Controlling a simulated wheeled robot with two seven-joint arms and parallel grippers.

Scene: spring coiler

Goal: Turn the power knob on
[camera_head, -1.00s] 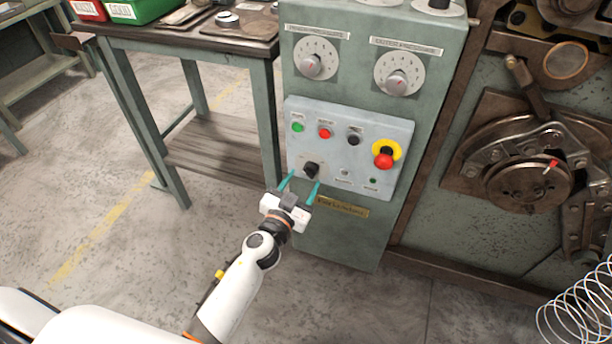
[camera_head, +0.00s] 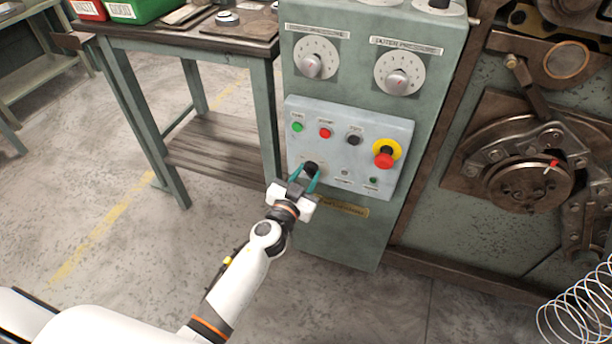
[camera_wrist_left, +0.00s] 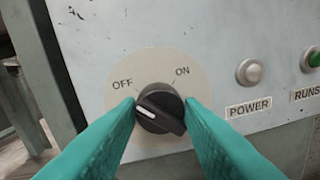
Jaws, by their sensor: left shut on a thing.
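The black power knob (camera_head: 311,167) sits at the lower left of the light grey control panel (camera_head: 333,118). In the left wrist view the knob (camera_wrist_left: 162,108) is on a pale round plate (camera_wrist_left: 160,65) marked OFF at upper left and ON at upper right. Its white mark is at the left end, on the OFF side, and its grip slants down to the right. My left gripper (camera_head: 306,178) is shut on the knob, with one teal finger on each side in the left wrist view (camera_wrist_left: 160,112). My right gripper is not in view.
A grey POWER lamp (camera_wrist_left: 249,72) and a green lamp (camera_wrist_left: 315,57) are right of the knob. A red emergency button (camera_head: 384,158) and several small buttons share the panel. A workbench (camera_head: 187,45) stands left, a coiling machine (camera_head: 530,180) right.

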